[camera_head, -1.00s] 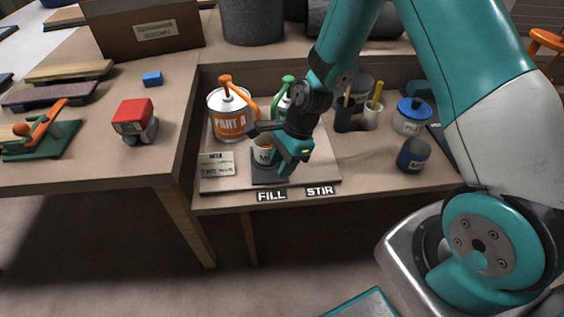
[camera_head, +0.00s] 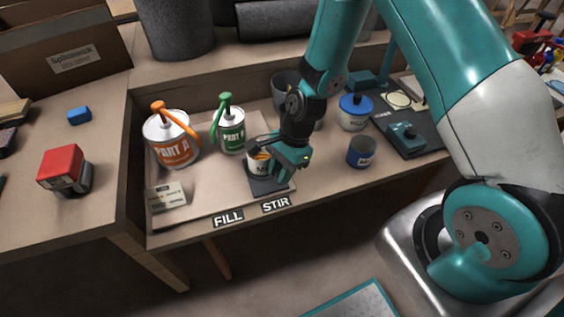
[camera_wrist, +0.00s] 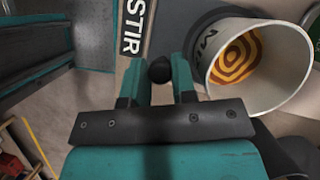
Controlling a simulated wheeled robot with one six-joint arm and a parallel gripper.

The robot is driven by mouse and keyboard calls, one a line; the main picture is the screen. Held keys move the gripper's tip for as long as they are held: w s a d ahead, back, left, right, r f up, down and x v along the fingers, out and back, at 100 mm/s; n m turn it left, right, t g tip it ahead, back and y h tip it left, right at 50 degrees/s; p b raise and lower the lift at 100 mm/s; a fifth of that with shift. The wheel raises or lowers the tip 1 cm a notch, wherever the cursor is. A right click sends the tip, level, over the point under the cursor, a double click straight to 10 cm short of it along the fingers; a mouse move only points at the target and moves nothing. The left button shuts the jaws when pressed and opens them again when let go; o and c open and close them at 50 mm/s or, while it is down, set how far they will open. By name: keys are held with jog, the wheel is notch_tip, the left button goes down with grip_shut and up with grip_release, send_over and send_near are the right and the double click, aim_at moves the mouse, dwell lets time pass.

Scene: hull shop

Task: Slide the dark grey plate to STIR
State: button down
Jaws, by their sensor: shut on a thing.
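The dark grey plate (camera_head: 262,187) lies on the board behind the STIR label (camera_head: 276,204), to the right of the FILL label (camera_head: 228,218). A white mixing cup (camera_head: 257,163) stands on the plate. In the wrist view the cup (camera_wrist: 258,85) shows an orange and yellow spiral inside. My gripper (camera_head: 287,165) is low over the plate's right side, beside the cup. In the wrist view its fingers (camera_wrist: 160,78) are shut on a small black knob (camera_wrist: 160,70) of the plate. The gripper hides part of the plate.
An orange PART A can (camera_head: 172,142) and a green PART B can (camera_head: 231,134) stand behind and left of the cup. A blue jar (camera_head: 361,152) stands to the right. A small card (camera_head: 166,197) lies at the board's left.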

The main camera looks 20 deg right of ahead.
jog(key=shift+d, duration=0.3)
jog(key=c, duration=1.2)
grip_release()
jog(key=shift+d, duration=0.15)
jog(key=shift+r, duration=0.15)
jog(key=shift+w+r, duration=0.1)
jog(key=shift+r, duration=0.2)
jog(key=p+v, duration=0.2)
jog(key=v, duration=1.4)
jog(key=shift+d+r, duration=0.25)
jog(key=shift+p, duration=0.3)
